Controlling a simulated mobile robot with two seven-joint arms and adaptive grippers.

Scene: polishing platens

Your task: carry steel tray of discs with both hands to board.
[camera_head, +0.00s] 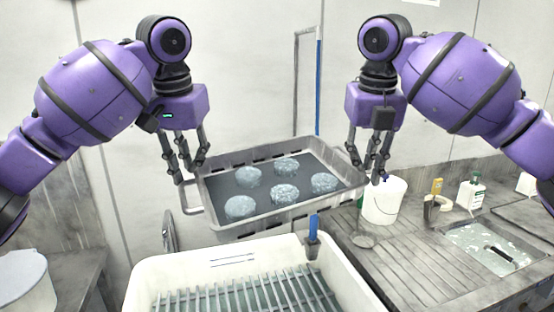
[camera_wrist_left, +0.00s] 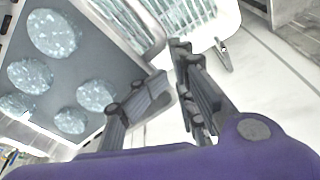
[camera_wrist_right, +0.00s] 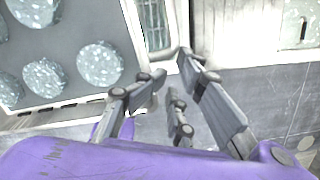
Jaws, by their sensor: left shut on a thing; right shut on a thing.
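The steel tray (camera_head: 285,222) hangs in the air between my two grippers, above the counter and behind the white bin. Several pale speckled discs (camera_head: 284,194) lie spread on its dark floor; discs also show in the left wrist view (camera_wrist_left: 54,33) and the right wrist view (camera_wrist_right: 100,63). My left gripper (camera_head: 188,170) is shut on the tray's left end by its handle. My right gripper (camera_head: 370,170) is shut on the right end. The exact finger contact is hard to see. A ribbed draining board (camera_head: 400,268) lies to the right, below the tray.
A white bin (camera_head: 150,275) with a slatted rack (camera_head: 245,292) stands in front, a blue-handled tool (camera_head: 313,228) at its rim. A white bucket (camera_head: 384,204), a bottle (camera_head: 470,192) and a water-filled sink (camera_head: 475,240) are at the right. Most of the draining board is clear.

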